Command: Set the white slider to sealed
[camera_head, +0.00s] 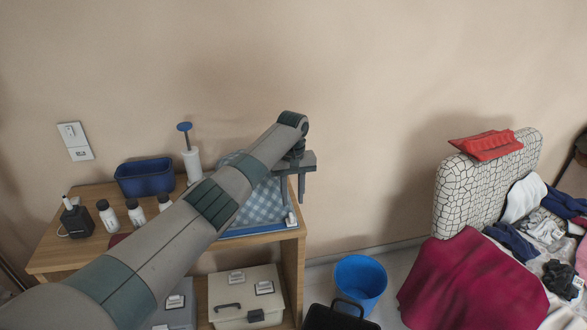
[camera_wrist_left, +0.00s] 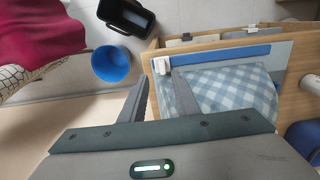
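The white slider (camera_head: 290,218) sits at the right end of a blue strip along the front edge of a clear bag (camera_head: 262,205) holding blue-and-white checkered cloth. In the left wrist view the slider (camera_wrist_left: 161,66) is at the left end of the blue strip (camera_wrist_left: 225,55). My left gripper (camera_head: 292,201) points down with its two fingers apart, above the slider's end of the bag. In the wrist view its fingertips (camera_wrist_left: 162,76) appear either side of the slider, with nothing held. Contact cannot be told. My right gripper is not in view.
The bag lies on a wooden shelf unit (camera_head: 292,240), with a blue bin (camera_head: 146,177), white bottles (camera_head: 108,216) and a pump (camera_head: 192,163) to its left. A blue bucket (camera_head: 360,281) and dark case (camera_head: 335,318) stand on the floor. Clothes lie at right.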

